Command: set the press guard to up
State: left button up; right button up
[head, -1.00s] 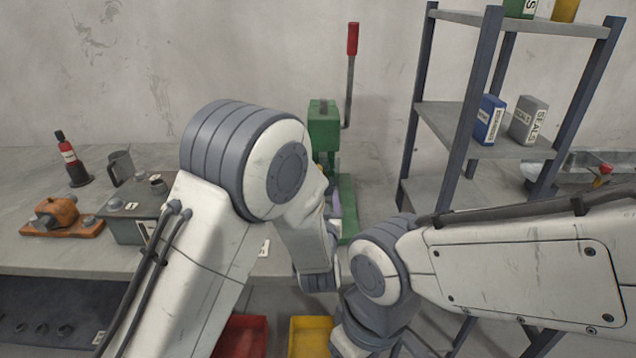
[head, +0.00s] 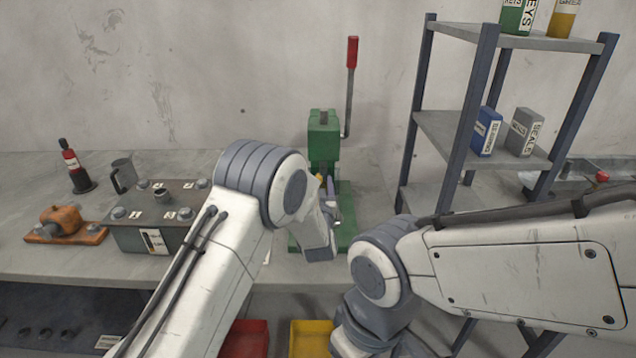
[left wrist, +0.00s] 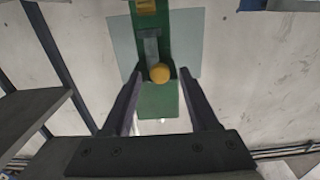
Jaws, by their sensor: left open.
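The green press (head: 323,142) stands at the back of the bench, with a red-handled lever (head: 352,55) raised at its right. In the left wrist view the green press body (left wrist: 157,100) shows with a clear panel (left wrist: 186,45), which looks like the guard, and an orange knob (left wrist: 159,73). My left gripper (left wrist: 160,76) is open, its fingers on either side of the knob in that view; I cannot tell whether they touch it. In the head view my left forearm hides much of the press's lower front. My right gripper is out of view.
A grey box (head: 150,235) with bolts, a mug (head: 122,175), a red-black bottle (head: 72,165) and an orange part on a board (head: 65,222) stand left. A shelf rack (head: 480,120) stands right. Red (head: 245,340) and yellow (head: 311,340) bins sit below in front.

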pick_arm(q)
grip_shut()
dwell(1.4)
